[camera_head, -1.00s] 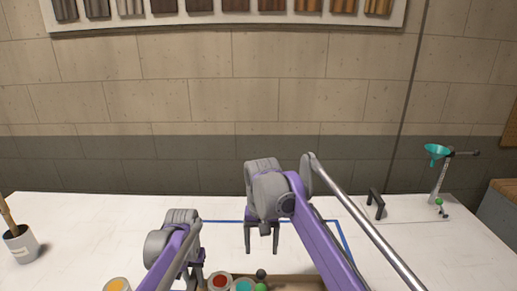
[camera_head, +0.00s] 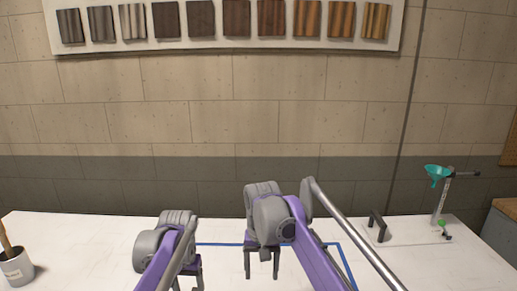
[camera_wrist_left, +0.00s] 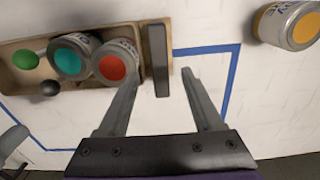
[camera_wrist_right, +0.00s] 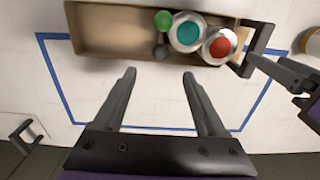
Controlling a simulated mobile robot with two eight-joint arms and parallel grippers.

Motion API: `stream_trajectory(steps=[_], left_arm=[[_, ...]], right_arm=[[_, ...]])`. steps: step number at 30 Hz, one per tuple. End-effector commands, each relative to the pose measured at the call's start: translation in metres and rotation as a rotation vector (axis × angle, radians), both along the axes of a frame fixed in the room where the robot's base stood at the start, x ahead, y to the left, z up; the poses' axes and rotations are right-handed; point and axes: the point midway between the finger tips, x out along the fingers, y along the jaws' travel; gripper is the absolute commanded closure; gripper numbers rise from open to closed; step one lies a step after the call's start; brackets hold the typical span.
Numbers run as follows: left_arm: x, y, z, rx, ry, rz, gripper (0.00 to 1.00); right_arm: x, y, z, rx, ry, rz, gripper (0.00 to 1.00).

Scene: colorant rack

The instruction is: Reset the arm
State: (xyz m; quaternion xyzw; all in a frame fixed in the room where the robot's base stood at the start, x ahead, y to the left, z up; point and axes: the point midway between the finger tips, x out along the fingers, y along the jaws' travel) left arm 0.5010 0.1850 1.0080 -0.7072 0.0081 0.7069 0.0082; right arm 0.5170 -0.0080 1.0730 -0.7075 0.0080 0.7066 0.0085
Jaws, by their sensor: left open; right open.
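My right gripper (camera_head: 262,264) is in the middle of the head view, over the white table, with its fingers pointing down. In the right wrist view its two fingers (camera_wrist_right: 160,88) are apart with nothing between them, beside the wooden tray (camera_wrist_right: 110,32). My left gripper (camera_head: 188,281) is at the bottom of the head view, partly cut off. In the left wrist view its fingers (camera_wrist_left: 160,85) are apart and empty, near the tray's dark handle (camera_wrist_left: 158,60).
Blue tape (camera_head: 345,262) outlines an area on the table. A can of orange colorant (camera_wrist_left: 288,25) stands outside it. A brush cup (camera_head: 16,267) is at the left.

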Motion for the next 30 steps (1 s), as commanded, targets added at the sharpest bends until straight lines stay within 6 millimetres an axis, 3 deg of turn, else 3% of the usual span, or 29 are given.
stream_trajectory(steps=[7, 13, 17, 23, 30], left_arm=[[0.0, 0.0, 0.044, 0.0, 0.0, 0.0, 0.33], [-0.005, 0.0, 0.056, 0.0, -0.009, 0.001, 0.33], [-0.025, -0.001, 0.056, 0.001, -0.048, 0.002, 0.33], [-0.084, -0.004, 0.041, 0.001, -0.157, 0.008, 0.33], [-0.162, -0.006, 0.001, 0.0, -0.296, 0.014, 0.33]], right_arm=[[0.0, 0.0, 0.0, 0.0, 0.0, 0.0, 0.26], [-0.003, -0.005, 0.001, 0.002, -0.008, -0.001, 0.26], [-0.02, -0.026, 0.003, 0.013, -0.045, -0.001, 0.26], [-0.074, -0.076, -0.008, 0.03, -0.153, 0.002, 0.26], [-0.16, -0.127, -0.05, 0.031, -0.291, 0.009, 0.26]])
